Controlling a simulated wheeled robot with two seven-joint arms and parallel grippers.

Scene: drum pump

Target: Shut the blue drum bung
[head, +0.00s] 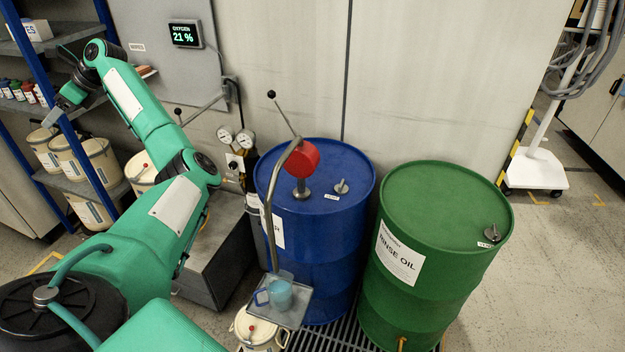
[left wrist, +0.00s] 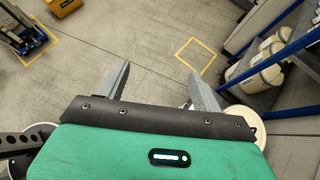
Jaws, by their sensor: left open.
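The blue drum (head: 330,240) stands upright in the middle of the head view. Its bung (head: 341,187), a small grey part with a handle, is on the right of the drum top; its thread is too small to judge. A red hand pump (head: 299,158) with a bent spout and a black-knobbed lever stands beside it. My left gripper (head: 58,108) is at the far left by the blue shelf, well away from the drum. In the left wrist view its two grey fingers (left wrist: 161,86) are apart with only floor between them. My right gripper is not in view.
A green drum (head: 440,250) with its own bung (head: 492,232) stands close to the right. A small tray (head: 300,314) with a blue cup is below the spout. Gauges (head: 235,136) are left of the drum. A blue shelf (head: 60,130) holds white buckets.

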